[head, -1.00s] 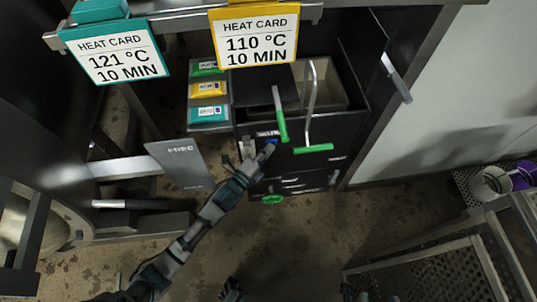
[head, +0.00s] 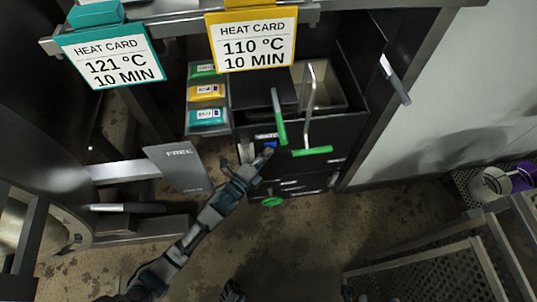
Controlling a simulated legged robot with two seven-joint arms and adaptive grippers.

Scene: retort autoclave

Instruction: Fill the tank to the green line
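A black unit (head: 285,170) stands in the middle of the head view, with an open grey basin (head: 330,98) in its top, perhaps the tank. I cannot make out a green line or a water level. A small blue control (head: 270,144) sits on the front below a label that seems to read WATER. My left gripper (head: 260,158) is right at the blue control, just below and left of it. I cannot tell whether it touches the control or how far its fingers are apart.
Two levers with green grips (head: 312,151) (head: 281,133) rise over the unit's front. A green round knob (head: 271,202) is low down. Heat cards (head: 110,58) (head: 252,42) hang from a rail above. A grey plate (head: 180,167) stands left. A perforated metal rack (head: 435,278) is lower right.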

